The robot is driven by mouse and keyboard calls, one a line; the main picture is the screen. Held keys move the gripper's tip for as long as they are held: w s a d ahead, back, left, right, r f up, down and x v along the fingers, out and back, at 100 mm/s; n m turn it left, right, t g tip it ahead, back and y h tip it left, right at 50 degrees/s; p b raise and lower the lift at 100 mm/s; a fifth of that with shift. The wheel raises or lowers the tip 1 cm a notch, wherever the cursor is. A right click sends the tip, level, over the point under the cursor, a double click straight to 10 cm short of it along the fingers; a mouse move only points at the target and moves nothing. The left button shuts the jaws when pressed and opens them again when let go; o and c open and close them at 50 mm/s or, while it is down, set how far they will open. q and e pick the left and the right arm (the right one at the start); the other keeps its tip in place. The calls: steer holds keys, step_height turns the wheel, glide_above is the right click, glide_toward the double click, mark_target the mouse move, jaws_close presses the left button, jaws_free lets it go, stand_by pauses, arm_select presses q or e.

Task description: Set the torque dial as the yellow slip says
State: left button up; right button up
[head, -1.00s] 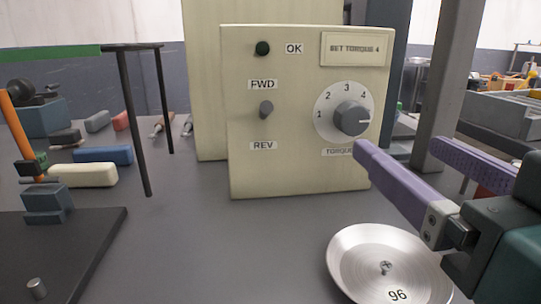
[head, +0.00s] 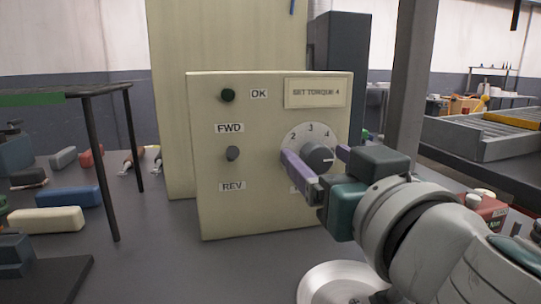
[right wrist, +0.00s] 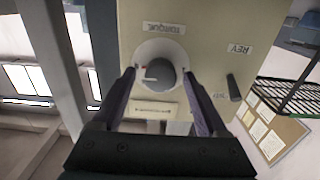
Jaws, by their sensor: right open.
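The torque dial (head: 318,157) is a dark grey knob on a pale numbered disc, on the cream control box (head: 260,205). Its white pointer line points right, a little below the 4; it also shows in the right wrist view (right wrist: 160,74), upside down. The pale yellow slip (head: 315,92) above it reads "SET TORQUE 4". My right gripper (head: 313,152) is open, its purple fingers on either side of the dial. I cannot tell whether they touch the knob. The fingers partly cover the disc and the label below. My left gripper is out of view.
A FWD/REV toggle (head: 233,153) and a dark green OK lamp (head: 228,95) sit left of the dial. A metal dish (head: 345,285) lies below my right arm. A dark-legged stand (head: 108,160) and several coloured blocks are at the left.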

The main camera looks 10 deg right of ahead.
jaws_close()
stand_by(0.5)
steer(key=shift+n, duration=1)
steer(key=n+p, duration=0.1)
steer(key=n, duration=0.2)
steer(key=shift+a, duration=0.1)
steer(key=shift+n+p, duration=0.4)
steer(key=shift+n, duration=1.4)
